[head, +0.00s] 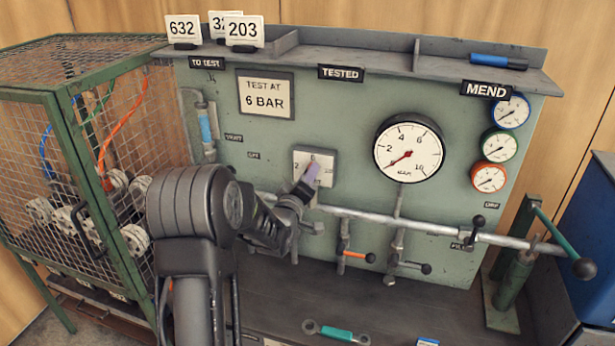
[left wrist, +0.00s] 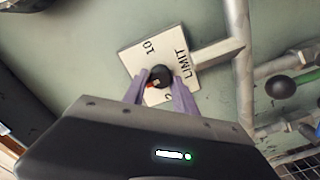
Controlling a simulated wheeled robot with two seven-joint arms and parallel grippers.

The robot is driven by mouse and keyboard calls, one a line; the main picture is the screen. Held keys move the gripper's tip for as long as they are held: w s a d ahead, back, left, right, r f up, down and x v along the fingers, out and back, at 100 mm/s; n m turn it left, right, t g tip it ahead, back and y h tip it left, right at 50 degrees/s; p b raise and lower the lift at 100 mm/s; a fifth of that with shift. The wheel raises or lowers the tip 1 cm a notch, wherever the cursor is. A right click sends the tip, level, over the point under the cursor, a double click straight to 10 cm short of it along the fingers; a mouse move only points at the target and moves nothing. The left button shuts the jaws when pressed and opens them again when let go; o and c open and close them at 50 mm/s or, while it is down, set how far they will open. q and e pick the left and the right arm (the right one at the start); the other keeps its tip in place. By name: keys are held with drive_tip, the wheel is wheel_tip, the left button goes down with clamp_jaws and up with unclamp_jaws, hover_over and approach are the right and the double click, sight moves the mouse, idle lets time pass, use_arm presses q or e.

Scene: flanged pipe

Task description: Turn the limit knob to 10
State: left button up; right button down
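The limit plate (head: 299,157) is a pale square on the green panel, left of the big gauge. In the left wrist view the plate (left wrist: 184,50) reads LIMIT and 10, and a dark round limit knob (left wrist: 160,75) sits at its middle. A small red mark shows beside the knob, but which number the knob points to is not clear. My left gripper (head: 312,173) is at the plate. In the left wrist view its two purple fingers (left wrist: 161,80) straddle the knob closely; whether they press on it is unclear. My right gripper is not in view.
A big gauge (head: 408,148) stands right of the plate, its red needle at lower left. A horizontal pipe (head: 430,226) with several valve handles runs below. A green mesh cage (head: 75,150) stands left. A green-handled tool (head: 336,333) lies on the bench.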

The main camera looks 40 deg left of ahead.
use_arm(q)
clamp_jaws()
idle(0.3)
drive_tip(key=shift+d+m+b, duration=0.15)
drive_tip(key=shift+m+b, duration=8.25)
drive_tip(key=shift+m, duration=0.6)
drive_tip(key=shift+o, duration=2.2)
unclamp_jaws()
